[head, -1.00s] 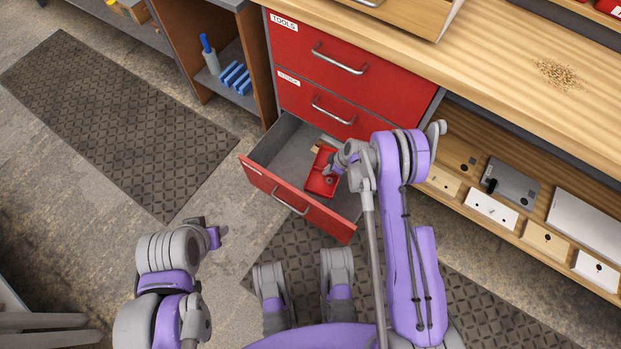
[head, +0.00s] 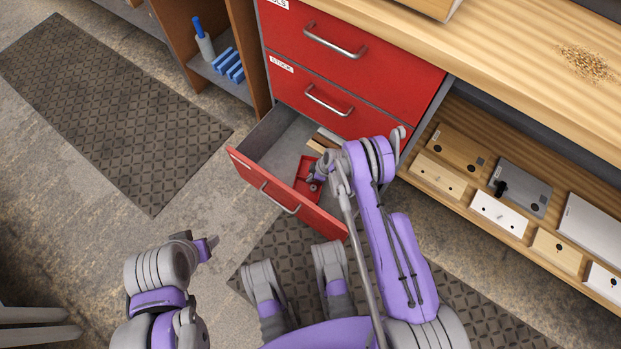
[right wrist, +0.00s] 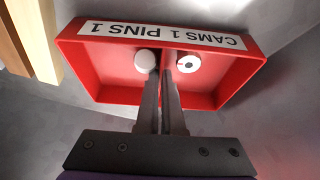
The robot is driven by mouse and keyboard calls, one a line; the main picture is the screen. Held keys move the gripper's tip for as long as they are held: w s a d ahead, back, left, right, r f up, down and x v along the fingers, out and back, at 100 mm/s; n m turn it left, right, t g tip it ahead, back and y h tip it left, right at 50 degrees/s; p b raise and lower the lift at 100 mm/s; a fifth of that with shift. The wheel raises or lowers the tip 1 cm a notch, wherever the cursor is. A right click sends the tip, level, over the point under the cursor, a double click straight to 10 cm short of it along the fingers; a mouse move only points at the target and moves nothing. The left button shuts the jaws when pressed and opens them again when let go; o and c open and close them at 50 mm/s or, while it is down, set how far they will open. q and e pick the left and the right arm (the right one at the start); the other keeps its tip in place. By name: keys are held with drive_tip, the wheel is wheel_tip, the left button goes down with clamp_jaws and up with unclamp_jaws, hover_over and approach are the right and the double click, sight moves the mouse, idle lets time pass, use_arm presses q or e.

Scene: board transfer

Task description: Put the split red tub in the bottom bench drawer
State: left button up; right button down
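The split red tub (head: 304,172) is inside the open bottom bench drawer (head: 267,190), near its front panel. In the right wrist view the tub (right wrist: 100,72) has a white label and a middle divider, with a white round piece on one side and a white disc with a dark centre on the other. My right gripper (head: 316,179) reaches into the drawer; its fingers (right wrist: 166,80) are closed together on the tub's divider. Whether the tub touches the drawer floor is unclear. My left gripper (head: 208,247) is away from the bench, its fingers not clear.
Wooden pieces (right wrist: 38,40) lie in the drawer beside the tub. Two shut red drawers (head: 345,45) are above. An open shelf with several plates (head: 500,212) is at right, and a cubby with blue items (head: 229,66) at left. Dark mats (head: 105,110) cover the floor.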

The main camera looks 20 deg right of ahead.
drive_tip(key=shift+f, duration=0.25)
drive_tip(key=c, duration=1.1)
unclamp_jaws()
drive_tip(key=shift+o, duration=0.2)
